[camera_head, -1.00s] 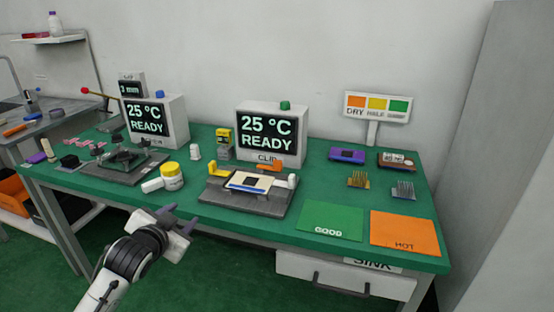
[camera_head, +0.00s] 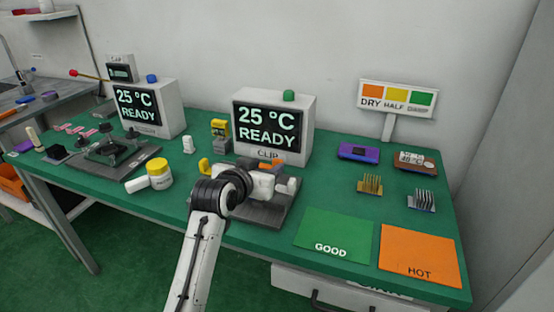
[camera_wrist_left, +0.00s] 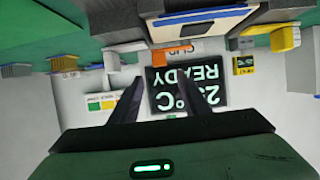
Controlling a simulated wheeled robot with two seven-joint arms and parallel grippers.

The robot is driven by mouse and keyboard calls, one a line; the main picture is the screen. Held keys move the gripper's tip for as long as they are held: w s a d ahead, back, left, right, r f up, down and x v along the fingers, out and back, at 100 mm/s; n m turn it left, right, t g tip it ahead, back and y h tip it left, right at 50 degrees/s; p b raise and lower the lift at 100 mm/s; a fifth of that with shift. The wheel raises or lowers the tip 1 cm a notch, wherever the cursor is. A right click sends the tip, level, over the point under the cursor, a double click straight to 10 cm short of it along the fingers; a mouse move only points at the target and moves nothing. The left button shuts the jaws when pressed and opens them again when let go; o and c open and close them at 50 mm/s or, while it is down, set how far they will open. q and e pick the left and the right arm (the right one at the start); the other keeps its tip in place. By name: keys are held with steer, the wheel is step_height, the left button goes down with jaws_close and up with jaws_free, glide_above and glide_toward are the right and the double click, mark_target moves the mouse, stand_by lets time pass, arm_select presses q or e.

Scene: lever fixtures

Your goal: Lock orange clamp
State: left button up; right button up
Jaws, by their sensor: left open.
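The orange clamp (camera_head: 278,163) is at the back of the dark grey clip fixture (camera_head: 268,215), mostly hidden behind my left arm in the head view. In the wrist view, which is upside down, the orange clamp (camera_wrist_left: 172,56) shows near the fixture's edge, ahead of my fingers. A yellow clamp (camera_head: 204,166) is at the fixture's left; it also shows in the wrist view (camera_wrist_left: 285,38). My left gripper (camera_head: 281,186) is over the fixture, its fingers (camera_wrist_left: 168,85) open and empty, apart from the orange clamp. My right gripper is not in view.
The clip monitor (camera_head: 272,128) reading 25 °C READY stands close behind the fixture. A green GOOD mat (camera_head: 333,236) and orange HOT mat (camera_head: 420,254) lie to the right.

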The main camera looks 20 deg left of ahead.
mark_target(278, 160)
arm_select(q)
steer(key=x, duration=0.8)
steer(key=shift+b, duration=0.4)
jaws_close()
